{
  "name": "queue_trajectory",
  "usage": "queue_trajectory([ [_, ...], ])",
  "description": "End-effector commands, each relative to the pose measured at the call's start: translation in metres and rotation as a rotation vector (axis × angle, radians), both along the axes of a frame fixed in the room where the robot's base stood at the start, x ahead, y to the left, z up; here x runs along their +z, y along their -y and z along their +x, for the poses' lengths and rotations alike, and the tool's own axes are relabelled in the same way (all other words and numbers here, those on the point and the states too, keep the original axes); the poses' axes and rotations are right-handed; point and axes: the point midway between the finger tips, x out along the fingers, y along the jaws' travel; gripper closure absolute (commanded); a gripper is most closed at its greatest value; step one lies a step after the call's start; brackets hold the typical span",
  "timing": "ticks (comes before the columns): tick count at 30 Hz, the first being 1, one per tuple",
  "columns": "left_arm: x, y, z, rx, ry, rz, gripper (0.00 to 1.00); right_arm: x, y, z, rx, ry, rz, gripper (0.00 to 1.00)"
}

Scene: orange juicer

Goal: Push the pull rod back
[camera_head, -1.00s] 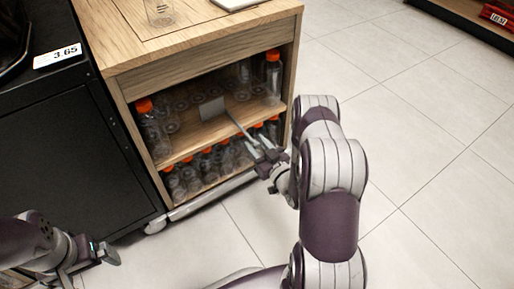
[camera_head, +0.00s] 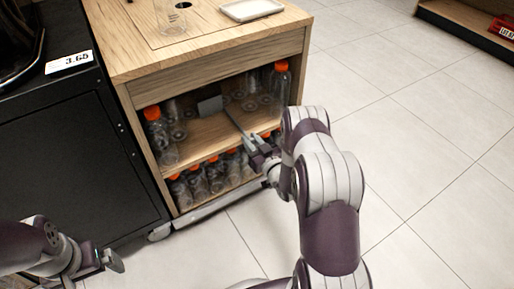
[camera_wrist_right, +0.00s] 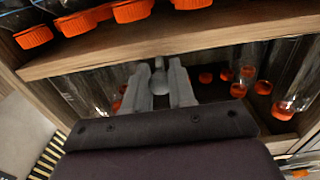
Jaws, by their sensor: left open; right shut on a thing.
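The grey pull rod (camera_head: 235,123) has a flat plate (camera_head: 210,105) at its far end. It reaches from my right gripper (camera_head: 254,147) into the upper compartment of the wooden cabinet (camera_head: 220,57), with the plate inside among bottles. My right gripper is shut on the rod's near end, at the cabinet's open front. In the right wrist view its two fingers (camera_wrist_right: 161,88) stand on either side of the rod (camera_wrist_right: 158,77). My left gripper (camera_head: 94,266) is open and empty at the lower left, low in front of the black cabinet.
Orange-capped bottles (camera_head: 160,140) stand in the upper compartment, and several more (camera_head: 205,178) in the lower one. A black cabinet (camera_head: 75,160) with a price label stands to the left. A white tray (camera_head: 251,9) lies on the wooden top. Floor to the right is free.

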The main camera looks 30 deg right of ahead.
Motion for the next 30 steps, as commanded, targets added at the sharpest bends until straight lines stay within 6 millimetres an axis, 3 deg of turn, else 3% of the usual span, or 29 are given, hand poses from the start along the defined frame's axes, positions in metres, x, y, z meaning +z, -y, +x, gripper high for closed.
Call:
queue_trajectory([
  [6,0.0,0.0,0.0,0.0,0.0,0.0,0.02,-0.001,0.0,-0.001,-0.001,-0.002,0.001,1.0],
  [7,0.0,0.0,0.0,0.0,0.0,0.0,0.02,-0.001,0.0,-0.001,-0.001,-0.002,0.001,0.69],
  [8,0.0,0.0,0.0,0.0,0.0,0.0,0.02,-0.001,0.0,-0.001,-0.001,-0.002,0.001,0.59],
  [9,0.0,0.0,0.0,0.0,0.0,0.0,0.02,-0.001,0.0,-0.001,-0.001,-0.002,0.001,0.57],
  [17,0.001,0.0,0.0,0.0,0.0,0.0,0.02,0.0,0.0,-0.002,0.0,-0.002,0.001,0.57],
  [20,0.01,0.0,0.0,0.0,0.0,0.0,0.02,0.003,0.001,-0.012,-0.001,-0.003,0.001,0.57],
  [30,0.052,0.0,0.0,0.0,0.0,0.0,0.02,0.004,0.009,-0.099,-0.005,-0.005,0.004,0.57],
])
